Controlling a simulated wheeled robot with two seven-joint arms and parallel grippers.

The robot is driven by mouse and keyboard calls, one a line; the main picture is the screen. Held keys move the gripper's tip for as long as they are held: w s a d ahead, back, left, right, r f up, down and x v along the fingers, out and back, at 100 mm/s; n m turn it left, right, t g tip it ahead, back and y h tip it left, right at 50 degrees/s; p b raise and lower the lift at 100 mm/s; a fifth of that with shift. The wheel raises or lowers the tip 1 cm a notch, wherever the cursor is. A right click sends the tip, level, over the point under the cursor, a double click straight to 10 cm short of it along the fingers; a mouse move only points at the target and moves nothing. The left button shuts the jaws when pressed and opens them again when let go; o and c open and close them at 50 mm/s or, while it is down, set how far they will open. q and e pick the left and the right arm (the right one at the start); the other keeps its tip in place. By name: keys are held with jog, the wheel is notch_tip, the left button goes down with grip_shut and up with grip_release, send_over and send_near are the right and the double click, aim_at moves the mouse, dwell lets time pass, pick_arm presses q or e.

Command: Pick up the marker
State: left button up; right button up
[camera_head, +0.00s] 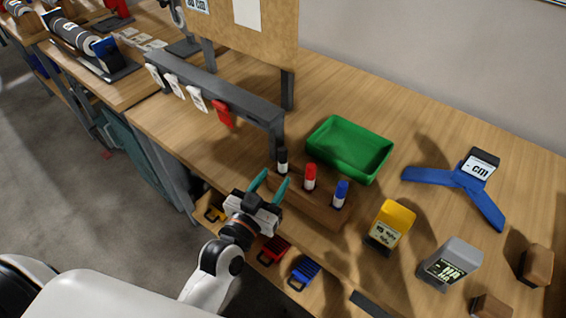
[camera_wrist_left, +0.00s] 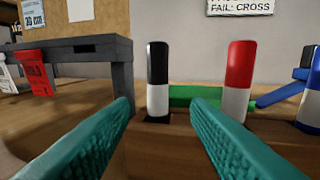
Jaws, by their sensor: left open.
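Three markers stand upright in a wooden block (camera_head: 320,206) on the table: a black-capped marker (camera_head: 283,162), a red-capped marker (camera_head: 310,178) and a blue-capped marker (camera_head: 340,194). My left gripper (camera_head: 270,182) is open with teal fingers, in front of the block near the black-capped marker. In the left wrist view the black-capped marker (camera_wrist_left: 157,82) stands between and beyond the open fingertips, with nothing held. The red-capped marker (camera_wrist_left: 238,85) is to its right, and the blue-capped one is partly cut off at the right edge. My right gripper is not in view.
A green tray (camera_head: 349,148) lies behind the block. A grey rack (camera_head: 215,92) with hanging tags stands to the left. A yellow box (camera_head: 390,226), a grey device (camera_head: 450,264) and a blue three-armed stand (camera_head: 458,183) are to the right. Small coloured objects lie below the table's front edge.

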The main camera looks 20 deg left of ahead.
aim_at(281, 168)
pick_arm(q)
jog(key=w, duration=0.6)
jog(key=shift+d+p, duration=0.35)
jog(key=shift+p, duration=0.05)
grip_shut()
